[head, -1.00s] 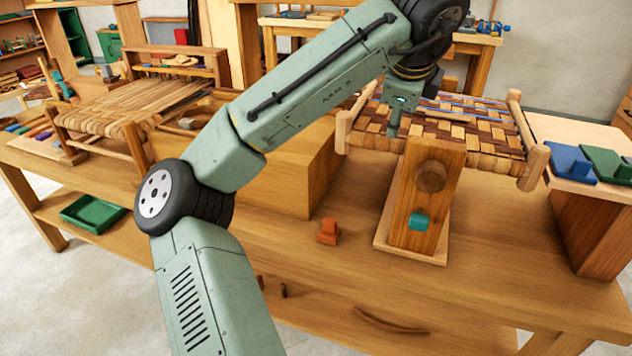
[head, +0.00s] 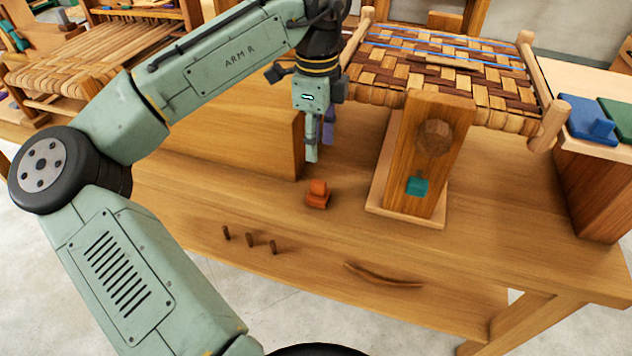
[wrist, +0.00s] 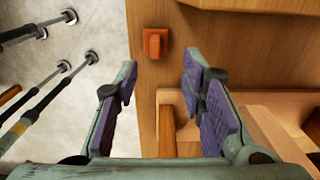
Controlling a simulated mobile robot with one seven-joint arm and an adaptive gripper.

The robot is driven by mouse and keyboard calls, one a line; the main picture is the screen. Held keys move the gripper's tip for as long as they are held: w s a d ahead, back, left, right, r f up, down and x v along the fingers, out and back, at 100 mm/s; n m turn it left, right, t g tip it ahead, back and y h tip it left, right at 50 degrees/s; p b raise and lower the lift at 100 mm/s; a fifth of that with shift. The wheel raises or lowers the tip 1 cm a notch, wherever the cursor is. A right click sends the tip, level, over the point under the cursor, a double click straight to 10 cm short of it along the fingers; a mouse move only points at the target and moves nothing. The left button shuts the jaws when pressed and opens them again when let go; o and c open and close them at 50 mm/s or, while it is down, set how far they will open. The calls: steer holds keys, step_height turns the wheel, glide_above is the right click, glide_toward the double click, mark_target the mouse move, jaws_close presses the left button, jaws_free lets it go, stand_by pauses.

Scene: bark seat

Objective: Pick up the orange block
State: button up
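The orange block (head: 317,194) sits on the wooden bench top near its front edge, left of the upright wooden stand. It has a small raised part on top. My gripper (head: 313,150) hangs pointing down above and slightly behind the block, apart from it. In the wrist view the block (wrist: 155,43) shows beyond the fingertips, between their lines. My gripper (wrist: 160,72) is open there, with its two purple-padded fingers spread and nothing between them.
The wooden stand (head: 428,165) with a teal block (head: 417,186) on it is right of the orange block. A woven seat (head: 450,75) stands behind it. A wooden box (head: 240,125) is at the back left.

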mark_target(318, 182)
steer(key=f, duration=0.3)
steer(key=f+p, duration=0.1)
steer(key=f, duration=0.3)
steer(key=s+f, duration=0.1)
steer(key=f, duration=0.2)
steer(key=shift+d+f, duration=0.15)
steer(key=shift+f, duration=0.05)
steer(key=shift+c, duration=0.6)
jaws_close()
